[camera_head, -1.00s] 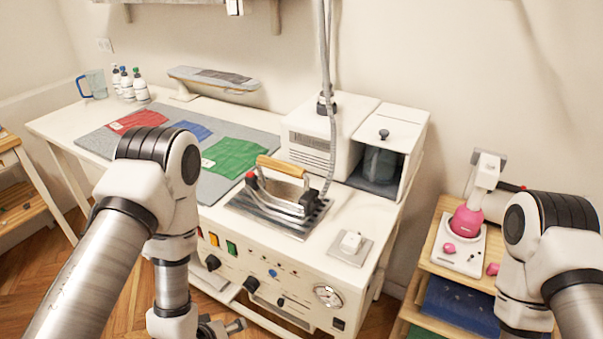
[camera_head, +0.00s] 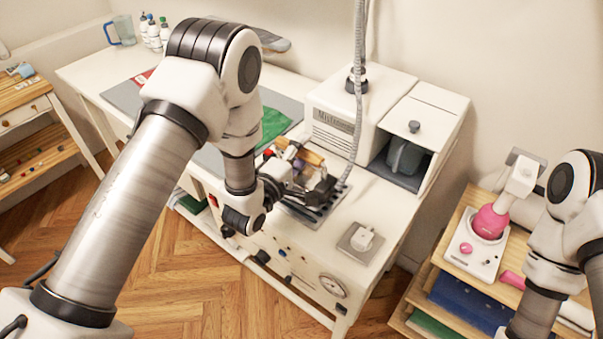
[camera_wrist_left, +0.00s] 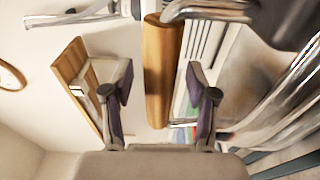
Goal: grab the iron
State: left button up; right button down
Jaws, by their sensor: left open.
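The iron (camera_head: 312,157), with a wooden handle and metal body, stands on a dark ribbed plate (camera_head: 298,214) on the white ironing station. My left gripper (camera_head: 291,160) is at the iron, partly covering it in the head view. In the left wrist view the wooden handle (camera_wrist_left: 163,65) lies between the two fingers of the open left gripper (camera_wrist_left: 160,92), with a gap visible on each side. My right arm is at the right edge; its gripper is out of view.
A white steam unit (camera_head: 345,120) with a hanging hose (camera_head: 357,100) stands behind the iron. A small switch plate (camera_head: 362,242) lies in front right. A shelf (camera_head: 455,262) with a pink-bulbed device (camera_head: 489,222) stands at the right.

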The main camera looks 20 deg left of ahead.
pick_arm(q)
jog(key=shift+w+d+f, duration=0.1)
jog(key=shift+w+f, duration=0.1)
jog(key=shift+s+r, duration=0.2)
jog(key=shift+s, duration=0.1)
grip_shut()
jog(key=shift+w, duration=0.2)
jog(key=shift+r, duration=0.15)
